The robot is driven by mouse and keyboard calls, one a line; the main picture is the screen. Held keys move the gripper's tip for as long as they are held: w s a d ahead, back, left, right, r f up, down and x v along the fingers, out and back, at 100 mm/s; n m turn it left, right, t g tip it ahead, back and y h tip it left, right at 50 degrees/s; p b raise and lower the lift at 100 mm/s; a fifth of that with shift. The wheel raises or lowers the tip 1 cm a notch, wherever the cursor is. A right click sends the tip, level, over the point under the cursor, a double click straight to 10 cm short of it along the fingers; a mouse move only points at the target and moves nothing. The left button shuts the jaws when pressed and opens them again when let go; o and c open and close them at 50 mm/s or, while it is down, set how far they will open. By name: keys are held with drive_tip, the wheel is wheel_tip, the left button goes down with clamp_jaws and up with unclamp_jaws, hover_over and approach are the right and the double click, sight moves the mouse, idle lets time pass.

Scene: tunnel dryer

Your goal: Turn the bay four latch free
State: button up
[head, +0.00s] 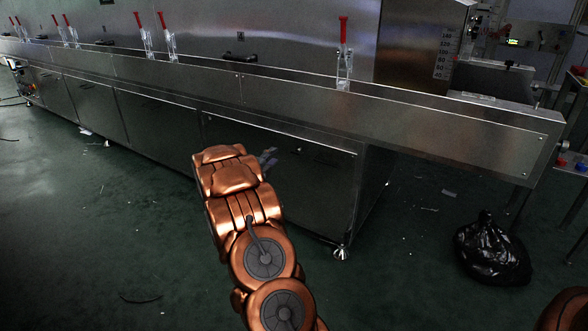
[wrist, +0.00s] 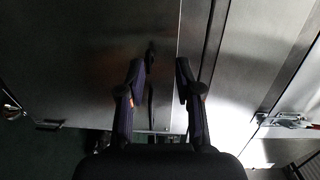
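Several toggle latches with upright red handles stand along the steel dryer's long ledge. The rightmost latch (head: 344,60) stands alone on the ledge. A pair of latches (head: 168,38) stands further left, and more are beyond it. I cannot read which one is bay four. In the head view my gripper (head: 269,158) is mostly hidden behind my copper arm, low in front of the lower panels. In the wrist view my gripper (wrist: 160,70) has its two fingers apart, with a dark narrow thing behind the gap. A metal latch-like fitting (wrist: 290,121) shows at the right there.
The steel ledge (head: 440,130) juts out above the lower cabinet panels (head: 290,170). A black rubbish bag (head: 492,252) lies on the green floor at right. The floor at left is mostly clear.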

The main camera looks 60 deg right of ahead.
drive_tip(key=s+d+f+m+g+b, duration=0.1)
drive_tip(key=d, duration=0.4)
drive_tip(key=s+d+f+b, duration=0.1)
drive_tip(key=d+b, duration=0.1)
drive_tip(key=d, duration=0.3)
drive_tip(key=shift+s+f+m+g+h+b, duration=0.3)
drive_tip(key=shift+s+m+g+h, duration=0.05)
drive_tip(key=shift+m+g+h, duration=0.05)
drive_tip(key=shift+a, duration=0.1)
clamp_jaws()
